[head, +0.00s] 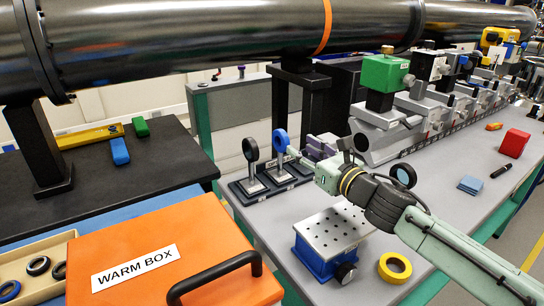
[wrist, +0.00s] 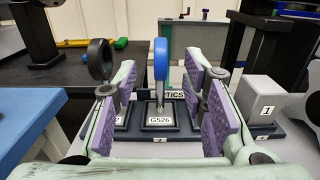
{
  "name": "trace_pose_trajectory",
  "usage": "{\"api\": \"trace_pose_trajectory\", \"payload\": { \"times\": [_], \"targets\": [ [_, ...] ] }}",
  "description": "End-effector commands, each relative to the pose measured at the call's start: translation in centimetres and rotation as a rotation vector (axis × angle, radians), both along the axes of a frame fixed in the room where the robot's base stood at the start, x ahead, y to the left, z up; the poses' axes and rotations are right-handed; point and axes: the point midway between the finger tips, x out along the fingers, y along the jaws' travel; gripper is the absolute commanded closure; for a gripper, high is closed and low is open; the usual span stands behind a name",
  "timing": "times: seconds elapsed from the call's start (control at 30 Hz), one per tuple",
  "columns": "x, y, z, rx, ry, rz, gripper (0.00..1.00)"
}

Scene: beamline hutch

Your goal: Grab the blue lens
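The blue lens (head: 280,141) stands upright on a short post in the dark optics rack (head: 262,193), just right of a black lens (head: 250,149). In the wrist view, the blue lens (wrist: 161,60) is seen nearly edge-on above a label reading G526. My gripper (wrist: 167,88) is open, its purple pads on either side of the lens's post in the picture. Gaps show on both sides, so the pads appear not to touch it. The black lens (wrist: 100,59) shows partly behind the left finger. In the head view, my gripper (head: 308,148) is at the rack's right end.
A grey block labelled 1 (wrist: 263,98) stands right of the fingers. A perforated blue-sided platform (head: 330,240) and yellow tape roll (head: 395,267) lie nearer. The orange warm box (head: 190,240) is at front left. A large dark pipe (head: 220,35) crosses overhead.

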Motion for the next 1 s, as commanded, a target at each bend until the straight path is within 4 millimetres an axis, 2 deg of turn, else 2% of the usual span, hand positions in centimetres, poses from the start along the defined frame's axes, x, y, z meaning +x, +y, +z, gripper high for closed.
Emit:
{"api": "trace_pose_trajectory", "payload": {
  "times": [0.2, 0.47, 0.7, 0.83, 1.0],
  "targets": [
    [2.8, 2.0, 0.2, 0.003, 0.001, 0.002, 0.62],
    [4.8, 3.2, 0.2, 0.002, 0.002, 0.001, 0.62],
    [7.7, 5.1, 0.3, 0.003, 0.002, 0.002, 0.62],
    [8.6, 5.7, 0.1, 0.002, 0.001, 0.001, 0.62],
    [8.8, 5.8, 0.0, 0.001, 0.001, 0.0, 0.62]
  ]
}}
